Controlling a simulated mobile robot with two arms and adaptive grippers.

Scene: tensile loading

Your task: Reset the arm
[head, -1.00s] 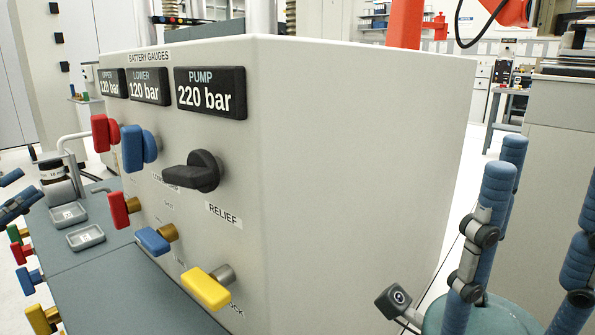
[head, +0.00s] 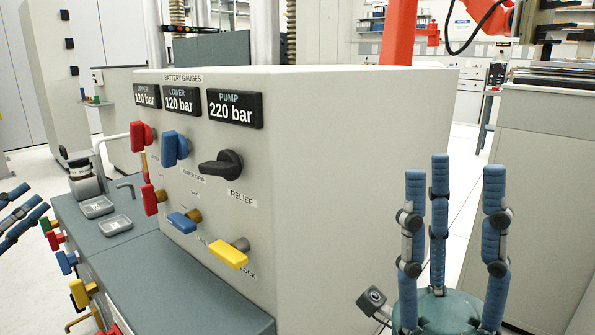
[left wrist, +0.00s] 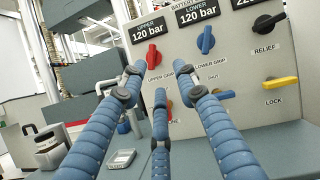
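My left gripper (head: 34,201) shows only by its blue fingers at the left edge of the head view. In the left wrist view the same gripper (left wrist: 160,82) has its fingers apart with nothing between them, pointing toward the gauge panel (head: 320,180). My right gripper (head: 448,170) is at the lower right of the head view, fingers upward, spread and empty, to the right of the panel box. The displays read upper 120 bar, lower 120 bar and pump 220 bar.
The panel carries a red knob (head: 141,136), a blue knob (head: 175,148), a black relief knob (head: 222,165) and a yellow lock lever (head: 228,254). Small trays (head: 97,207) lie on the grey bench (head: 190,285). A red robot arm (head: 398,35) stands behind.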

